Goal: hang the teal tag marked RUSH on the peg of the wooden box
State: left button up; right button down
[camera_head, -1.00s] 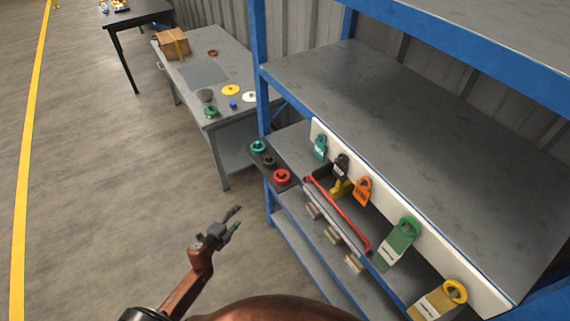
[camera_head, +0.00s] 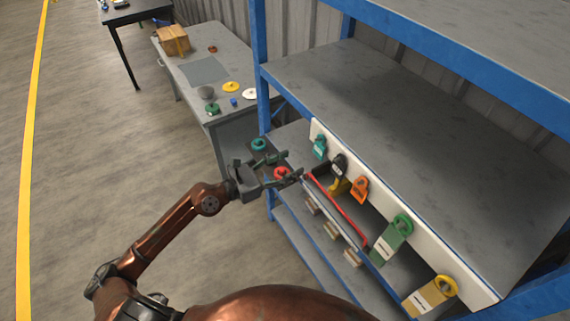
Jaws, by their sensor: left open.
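The teal tag (camera_head: 319,147) hangs at the far left end of the white rail on the blue shelf unit; its lettering is too small to read. The wooden box (camera_head: 173,40) stands on the grey table at the back left, with a yellowish strip on its front; I cannot make out its peg clearly. My left gripper (camera_head: 282,168) is open and empty, in front of the shelf to the left of the teal tag, apart from it. It partly covers the dark tray with the rings. My right gripper is not in view.
A teal ring (camera_head: 259,145) and a red ring (camera_head: 280,174) lie by my gripper. The table (camera_head: 205,70) holds several small discs.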

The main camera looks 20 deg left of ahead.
pick_arm(q)
jog(key=p+x, duration=0.2)
jog(key=x, duration=0.6)
jog(key=shift+w+d+f, duration=0.15)
jog(key=shift+w+d, duration=0.25)
jog(key=shift+w, duration=0.1)
jog(key=shift+c, duration=0.4)
jog(key=c, duration=0.7)
jog(key=shift+r+p, duration=0.25)
jog(key=shift+p, duration=0.2)
send_near(318, 150)
jog(key=shift+w+d+r, duration=0.35)
jog(key=shift+w+d, duration=0.35)
jog(key=shift+w, duration=0.15)
